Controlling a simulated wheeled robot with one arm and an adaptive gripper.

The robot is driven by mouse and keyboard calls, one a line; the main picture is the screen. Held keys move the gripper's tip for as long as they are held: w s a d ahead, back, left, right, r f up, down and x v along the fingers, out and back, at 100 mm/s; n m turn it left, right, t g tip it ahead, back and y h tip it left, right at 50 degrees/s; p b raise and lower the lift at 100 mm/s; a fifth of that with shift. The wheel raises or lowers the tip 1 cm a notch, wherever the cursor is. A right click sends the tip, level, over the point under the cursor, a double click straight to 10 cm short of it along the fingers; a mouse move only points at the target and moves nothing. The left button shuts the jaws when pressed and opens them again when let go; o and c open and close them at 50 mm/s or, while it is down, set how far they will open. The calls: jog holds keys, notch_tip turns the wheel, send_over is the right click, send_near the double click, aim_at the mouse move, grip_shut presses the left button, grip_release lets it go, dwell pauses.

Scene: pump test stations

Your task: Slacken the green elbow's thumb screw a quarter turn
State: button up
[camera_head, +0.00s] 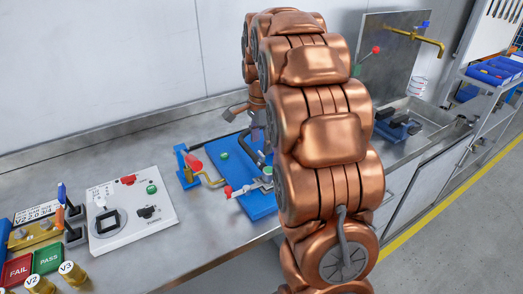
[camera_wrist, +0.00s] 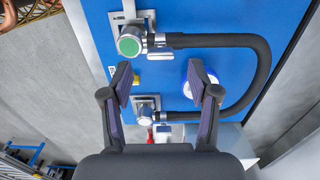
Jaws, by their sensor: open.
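In the wrist view the green-capped silver elbow (camera_wrist: 128,46) sits on a bracket on the blue plate (camera_wrist: 220,18), at upper left. Its green round face points towards the camera; I cannot tell a separate thumb screw from it. A black hose (camera_wrist: 262,70) runs right from this elbow and bends round towards a second silver fitting (camera_wrist: 145,115) lower down. My gripper (camera_wrist: 159,78) is open and empty, its fingers apart below the green-capped elbow, not visibly touching it. In the head view a green cap (camera_head: 224,155) shows on the blue plate; my arm hides most of the gripper.
A white disc (camera_wrist: 205,75) lies partly behind the right finger. A red part (camera_wrist: 150,134) is near the lower fitting. In the head view, a red-handled valve (camera_head: 193,163) stands left of the plate, and a white switch panel (camera_head: 128,212) lies further left. Bare bench separates them.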

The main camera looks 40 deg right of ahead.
aim_at(261, 154)
jog(key=shift+f+p, duration=0.4)
jog(key=shift+f, duration=1.65)
jog(key=shift+c, duration=0.2)
grip_shut()
jog(key=shift+f, duration=0.1)
